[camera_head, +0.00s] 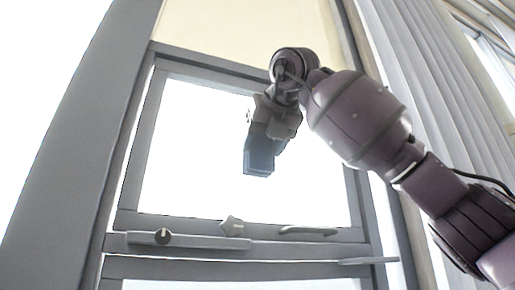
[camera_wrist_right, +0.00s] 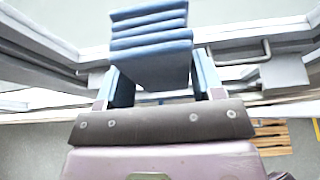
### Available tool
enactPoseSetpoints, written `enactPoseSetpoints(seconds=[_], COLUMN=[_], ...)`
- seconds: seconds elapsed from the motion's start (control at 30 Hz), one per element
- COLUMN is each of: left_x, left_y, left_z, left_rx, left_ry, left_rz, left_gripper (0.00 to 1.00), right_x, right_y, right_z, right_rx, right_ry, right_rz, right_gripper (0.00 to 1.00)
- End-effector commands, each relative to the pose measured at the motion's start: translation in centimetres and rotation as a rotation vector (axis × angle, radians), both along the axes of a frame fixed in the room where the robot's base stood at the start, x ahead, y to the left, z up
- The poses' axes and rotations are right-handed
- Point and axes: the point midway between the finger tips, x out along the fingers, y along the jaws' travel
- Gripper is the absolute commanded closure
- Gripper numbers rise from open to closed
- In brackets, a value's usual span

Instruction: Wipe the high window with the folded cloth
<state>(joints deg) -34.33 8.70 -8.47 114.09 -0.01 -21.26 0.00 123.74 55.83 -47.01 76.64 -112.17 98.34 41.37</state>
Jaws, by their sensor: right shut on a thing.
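The high window (camera_head: 185,160) has a bright white pane in a grey frame and fills the middle of the head view. My right arm comes in from the right, and its gripper (camera_head: 262,142) hangs in front of the pane's upper right part. In the right wrist view the gripper (camera_wrist_right: 162,82) is shut on the folded cloth (camera_wrist_right: 150,45), a blue stack of several layers between its two fingers. In the head view the dark blue cloth (camera_head: 258,160) shows against the pane. I cannot tell whether it touches the glass. My left gripper is not in view.
A sill rail below the pane carries a dial knob (camera_head: 163,236), a star-shaped knob (camera_head: 231,226) and a curved handle (camera_head: 308,231). Pale vertical blinds (camera_head: 430,90) hang on the right. A slatted wooden thing (camera_wrist_right: 272,136) is low in the wrist view.

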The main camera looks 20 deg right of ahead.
Motion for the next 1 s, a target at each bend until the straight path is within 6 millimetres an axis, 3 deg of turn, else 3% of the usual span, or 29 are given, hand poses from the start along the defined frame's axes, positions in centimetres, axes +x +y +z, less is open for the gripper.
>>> enactPoseSetpoints(seconds=[0.27, 0.7, 1.0], left_x=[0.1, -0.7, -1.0], left_y=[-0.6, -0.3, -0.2], left_z=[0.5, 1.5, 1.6], left_rx=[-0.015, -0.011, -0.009], left_ry=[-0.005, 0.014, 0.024], left_rz=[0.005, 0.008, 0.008], left_gripper=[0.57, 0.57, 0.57], right_x=[0.8, 4.7, 5.9], right_y=[0.1, 0.2, 0.3], right_z=[0.1, 0.1, 0.0], right_rx=[0.000, -0.001, 0.000], right_ry=[-0.034, -0.030, -0.031], right_rz=[-0.003, -0.001, -0.001], right_gripper=[0.58, 0.58, 0.58])
